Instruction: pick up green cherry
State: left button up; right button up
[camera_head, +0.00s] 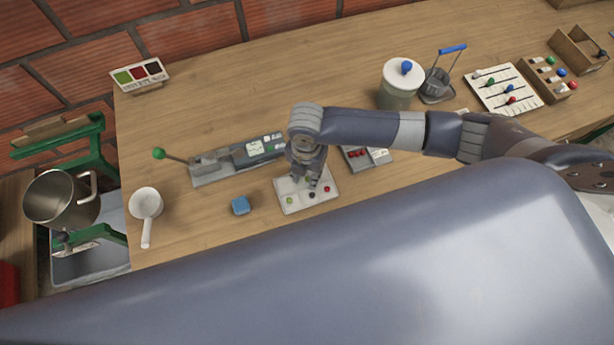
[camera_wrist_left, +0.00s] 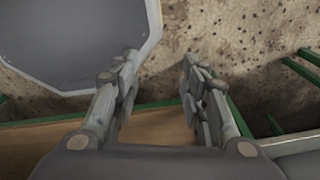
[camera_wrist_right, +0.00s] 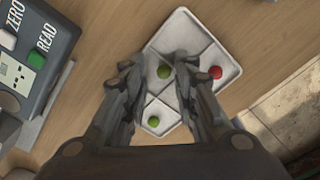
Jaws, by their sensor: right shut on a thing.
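The white divided tray (camera_head: 301,205) lies near the table's front edge. In the right wrist view its corner compartments hold a green cherry (camera_wrist_right: 153,121) and a red cherry (camera_wrist_right: 215,72). The head view shows these as a green cherry (camera_head: 290,200) and a red one (camera_head: 327,189), with a dark one (camera_head: 312,195) between them. My right gripper (camera_head: 306,182) points down over the tray. It is shut on another green cherry (camera_wrist_right: 164,72), seen between its fingers; its height above the tray is unclear. My left gripper (camera_wrist_left: 157,85) is open and empty, away from the tray.
A lidded jar (camera_head: 401,84) stands farther back. Bare wood lies between cube and scoop.

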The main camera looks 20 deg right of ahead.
jog(key=shift+s+d+f, duration=0.25)
jog(key=shift+f, duration=0.05)
jog(key=c, duration=0.4)
pick_arm(q)
jog(key=shift+w+d, duration=0.15)
jog(key=shift+w, duration=0.9)
jog(key=shift+s, duration=0.2)
pick_arm(e)
jog(key=shift+r, duration=0.1)
